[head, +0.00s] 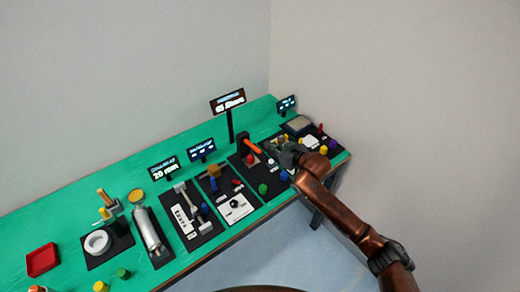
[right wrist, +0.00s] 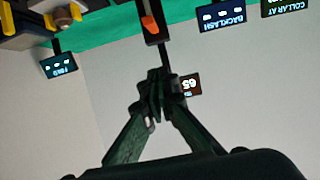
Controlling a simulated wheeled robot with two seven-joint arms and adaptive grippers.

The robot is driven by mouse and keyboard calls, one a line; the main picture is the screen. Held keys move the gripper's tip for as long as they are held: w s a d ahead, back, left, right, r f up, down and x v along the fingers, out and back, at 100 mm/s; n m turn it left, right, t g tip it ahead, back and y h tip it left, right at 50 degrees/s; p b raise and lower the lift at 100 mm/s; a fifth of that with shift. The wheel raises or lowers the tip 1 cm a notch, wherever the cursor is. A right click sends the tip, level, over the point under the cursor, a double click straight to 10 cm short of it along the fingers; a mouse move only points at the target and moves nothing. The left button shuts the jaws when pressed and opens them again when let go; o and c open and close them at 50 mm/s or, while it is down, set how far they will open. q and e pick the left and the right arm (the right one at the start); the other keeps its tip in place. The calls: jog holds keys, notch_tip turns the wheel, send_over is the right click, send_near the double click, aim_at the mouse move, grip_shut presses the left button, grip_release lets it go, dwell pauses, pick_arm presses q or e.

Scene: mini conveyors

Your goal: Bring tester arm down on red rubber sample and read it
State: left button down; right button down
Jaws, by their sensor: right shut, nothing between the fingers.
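The tester (head: 242,143) is a dark post with an orange arm (head: 253,146) on a black mat; the arm slants down to the right. In the right wrist view the orange arm (right wrist: 151,25) shows at the top. A small red piece (head: 250,159), perhaps the red rubber sample, lies beside the tester post; whether the arm touches it I cannot tell. The tester display (head: 231,104) appears to read 65 Shore; 65 also shows upside down in the right wrist view (right wrist: 189,85). My right gripper (head: 279,148) is shut and empty, just right of the orange arm. My left gripper is out of view.
Green (head: 262,189) and blue (head: 284,176) pieces lie at the mat's front. Several stations, small displays and a red tray (head: 42,260) fill the green bench leftward.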

send_over(260, 152)
jog(key=f, duration=0.3)
jog(key=shift+w+a+f+b, duration=0.1)
jog(key=shift+w+a+b, duration=0.2)
jog(key=shift+b, duration=0.05)
jog(key=f, duration=0.2)
jog(key=shift+s+d+f, duration=0.25)
jog(key=shift+s+f, duration=0.05)
jog(key=shift+f, duration=0.05)
jog(key=shift+s+f, duration=0.1)
jog(key=shift+f, duration=0.45)
